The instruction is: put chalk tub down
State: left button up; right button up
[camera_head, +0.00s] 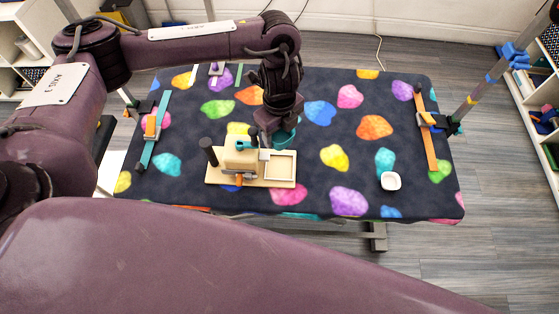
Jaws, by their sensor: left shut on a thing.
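My left gripper (274,127) reaches down over the middle of the patterned table and is shut on a teal round tub (286,139), which looks like the chalk tub. Only part of the tub shows; the gripper covers the rest. It is just behind a wooden stand (239,157) with a square-framed tray section (282,165) on its right. I cannot tell whether the tub touches the stand or tray. My right gripper is not in view.
A small white dish (391,181) sits at the front right of the table. A black knob (208,150) rises at the stand's left.

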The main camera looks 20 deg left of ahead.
pick_arm(q)
jog(key=b, duration=0.3)
send_over(279, 167)
notch_tip(279, 167, down, 11)
jog(key=shift+s+d+r, duration=0.1)
jog(key=shift+d+r, duration=0.05)
jog(key=shift+f, duration=0.55)
jog(key=shift+f+b, duration=0.3)
jog(key=shift+f, duration=1.65)
jog(key=shift+f, duration=0.15)
jog(key=o, duration=1)
